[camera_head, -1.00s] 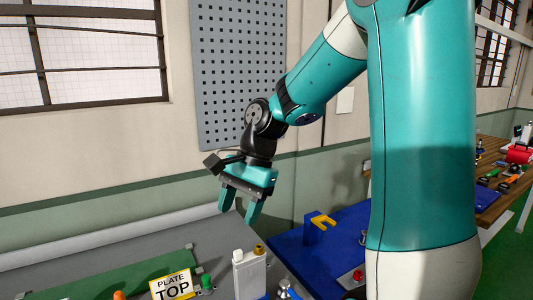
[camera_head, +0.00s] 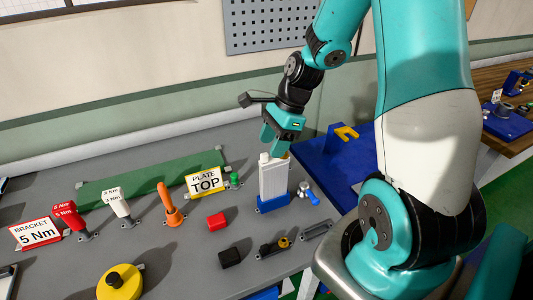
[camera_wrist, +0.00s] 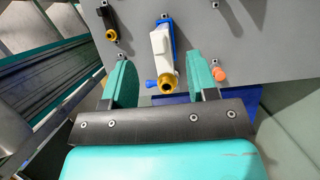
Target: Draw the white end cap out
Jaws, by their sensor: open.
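A white upright profile (camera_head: 273,182) stands in a blue base (camera_head: 273,203) on the grey bench. A small white end cap (camera_head: 264,157) sits on the left of its top. In the wrist view my gripper (camera_wrist: 161,68) is open, with one teal finger on each side of the fitting and nothing gripped. Whether the fingers touch anything cannot be told.
A silver-and-blue clamp (camera_head: 307,193) stands just right of the profile. The PLATE TOP sign (camera_head: 206,182) and green knob (camera_head: 234,179) are to its left. A red block (camera_head: 216,220) and black block (camera_head: 230,257) lie in front.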

